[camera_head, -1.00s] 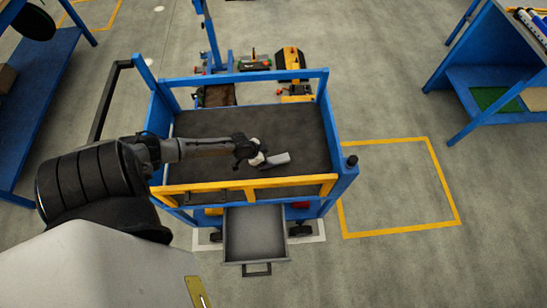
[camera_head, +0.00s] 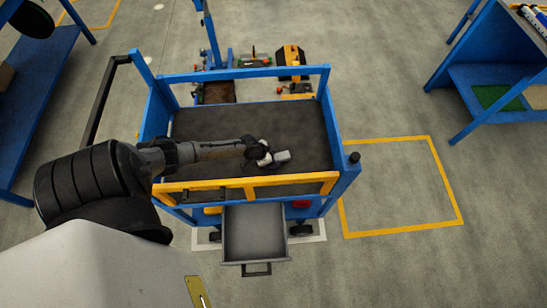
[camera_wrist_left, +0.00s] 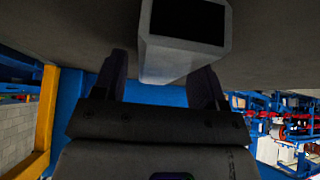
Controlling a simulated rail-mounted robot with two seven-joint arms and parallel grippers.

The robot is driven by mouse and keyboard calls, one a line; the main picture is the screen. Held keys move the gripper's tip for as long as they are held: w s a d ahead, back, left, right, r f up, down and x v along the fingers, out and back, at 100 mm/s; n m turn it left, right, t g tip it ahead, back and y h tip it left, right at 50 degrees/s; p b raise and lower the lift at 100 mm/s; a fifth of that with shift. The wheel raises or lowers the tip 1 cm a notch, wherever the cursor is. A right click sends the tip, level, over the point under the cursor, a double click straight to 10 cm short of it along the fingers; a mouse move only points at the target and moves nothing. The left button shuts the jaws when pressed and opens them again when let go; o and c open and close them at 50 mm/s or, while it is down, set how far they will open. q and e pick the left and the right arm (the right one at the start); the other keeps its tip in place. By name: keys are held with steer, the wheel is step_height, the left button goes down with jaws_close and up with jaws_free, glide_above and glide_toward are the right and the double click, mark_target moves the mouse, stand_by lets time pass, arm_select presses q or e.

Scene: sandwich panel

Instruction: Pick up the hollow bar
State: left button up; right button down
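The hollow bar (camera_head: 283,156) is a short, light grey square tube lying on the dark top of the blue cart (camera_head: 300,118). My left gripper (camera_head: 268,158) is at the bar's left end and covers part of it. In the left wrist view the bar (camera_wrist_left: 166,60) lies between the two spread fingers, with its dark square opening showing. A narrow gap shows beside the left finger; the bar overlaps the right finger, so contact there cannot be told. The gripper looks open. My right gripper is not in view.
A yellow rail (camera_head: 295,180) runs along the cart's near edge, and blue rails enclose the other sides. An open grey drawer (camera_head: 284,232) sticks out below. A blue bench (camera_head: 490,75) stands at the right. The cart top around the bar is clear.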

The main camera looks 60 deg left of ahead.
arm_select(q)
steer(key=c, duration=1)
